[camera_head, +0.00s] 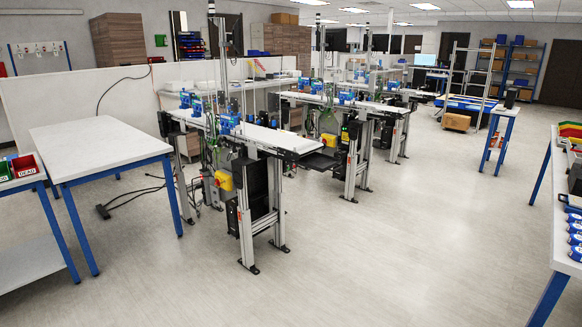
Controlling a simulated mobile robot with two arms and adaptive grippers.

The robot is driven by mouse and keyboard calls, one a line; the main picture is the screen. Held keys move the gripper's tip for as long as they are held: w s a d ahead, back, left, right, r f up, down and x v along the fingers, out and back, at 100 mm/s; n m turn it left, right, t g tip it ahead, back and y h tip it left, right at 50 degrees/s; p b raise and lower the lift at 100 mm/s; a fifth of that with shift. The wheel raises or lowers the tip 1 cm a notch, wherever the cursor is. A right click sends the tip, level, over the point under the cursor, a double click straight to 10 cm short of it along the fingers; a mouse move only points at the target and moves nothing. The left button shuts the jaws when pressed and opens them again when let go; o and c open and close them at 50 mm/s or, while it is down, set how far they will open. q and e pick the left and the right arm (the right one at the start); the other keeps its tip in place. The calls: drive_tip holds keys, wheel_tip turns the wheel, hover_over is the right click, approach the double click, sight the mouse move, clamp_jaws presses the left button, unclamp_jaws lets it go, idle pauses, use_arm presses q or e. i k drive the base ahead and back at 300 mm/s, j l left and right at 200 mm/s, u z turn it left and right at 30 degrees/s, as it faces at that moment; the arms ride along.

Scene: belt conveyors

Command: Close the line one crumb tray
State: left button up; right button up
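The nearest belt conveyor (262,136) stands left of the middle, with a white belt and grey legs. A flat black tray-like piece (318,162) sticks out to the right from under its near end, beside a dark box. It looks like a pulled-out crumb tray, but it is small and I cannot read any line label. A second conveyor (345,99) stands behind it, and I cannot make out a tray sticking out there. Neither of my grippers is in view.
A white table with blue legs (98,146) stands left of the nearest conveyor, with cables on the floor between. A workbench (566,225) stands at the right edge. A small table (502,111) is further back. The floor (400,245) in front and right is clear.

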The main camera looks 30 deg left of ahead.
sight(319, 162)
drive_tip(key=u, duration=0.6)
drive_tip(key=i+j, duration=0.8)
drive_tip(key=i, duration=0.1)
